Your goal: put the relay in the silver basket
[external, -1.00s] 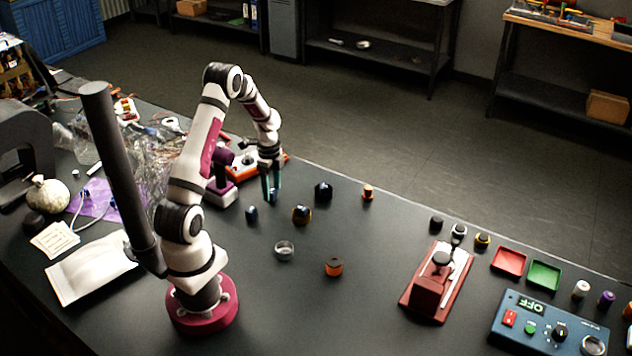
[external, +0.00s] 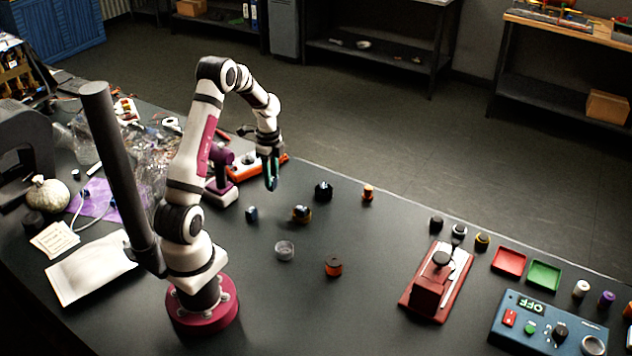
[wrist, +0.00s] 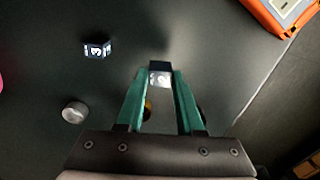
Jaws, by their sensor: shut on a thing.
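My gripper (wrist: 159,88) is shut on a small dark block with a pale shiny face, which I take for the relay (wrist: 160,73). The wrist view shows it between the green fingertips. In the external view my gripper (external: 271,186) is raised above the black table, and the block is too small to make out there. The silver basket (external: 284,250) is a small round open cup on the table, nearer the camera than my gripper. It also shows at the left of the wrist view (wrist: 74,112), apart from the fingers.
A dark block with a white mark (wrist: 97,49) lies near the basket. A red fixture (external: 437,283) is at right. Table between is clear.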

